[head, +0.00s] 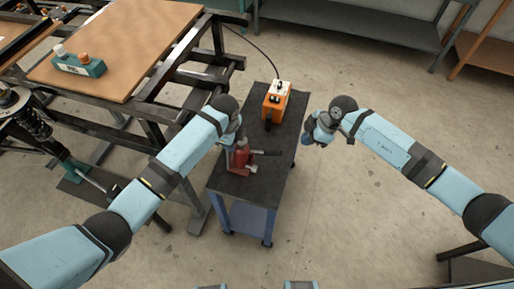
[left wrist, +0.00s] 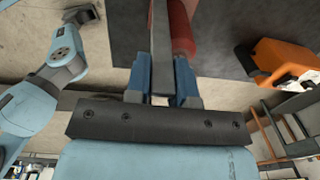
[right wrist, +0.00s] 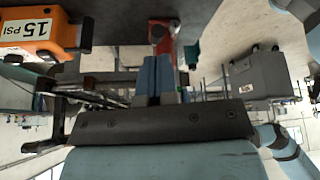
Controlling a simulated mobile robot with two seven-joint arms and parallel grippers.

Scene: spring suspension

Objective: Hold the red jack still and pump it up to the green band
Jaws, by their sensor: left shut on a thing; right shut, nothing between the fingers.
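The red jack (head: 241,158) stands on the dark top of a small blue cart. My right gripper (head: 308,141) is shut and empty, just off the cart's right edge. The right wrist view shows its fingers (right wrist: 159,78) together, with the red jack (right wrist: 163,38) beyond them. I cannot make out a green band.
An orange box (head: 276,102) with a cable stands at the cart's far end; its label reads 15 PSI in the right wrist view (right wrist: 40,30). A wooden-topped bench (head: 125,45) is left of the cart, with a spring strut (head: 35,122) farther left.

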